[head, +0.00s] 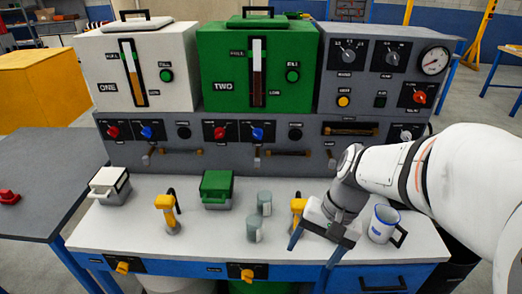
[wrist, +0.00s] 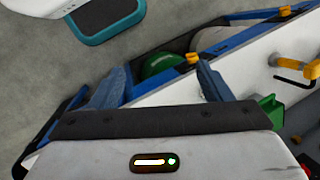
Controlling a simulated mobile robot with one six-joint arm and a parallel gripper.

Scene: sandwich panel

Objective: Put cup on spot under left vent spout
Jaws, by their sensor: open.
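A white mug with a blue rim (head: 380,224) stands on the right of the white counter, its dark handle to the right. Two small grey-green cups, a back one (head: 264,203) and a front one (head: 254,231), stand near the counter's middle. Small spouts with levers, a left one (head: 149,156) and a middle one (head: 257,158), project low on the grey panel. I cannot tell which is the vent spout, and no marked spot is clear. My gripper (head: 311,257) is open and empty near the front edge, left of the mug; its fingers also show in the wrist view (wrist: 162,77).
A yellow-handled tool (head: 167,214) and another (head: 298,208) stand on the counter. A white box (head: 109,189) and a green box (head: 215,190) sit further back. Orange knobs line the blue front edge. The counter's left front is clear.

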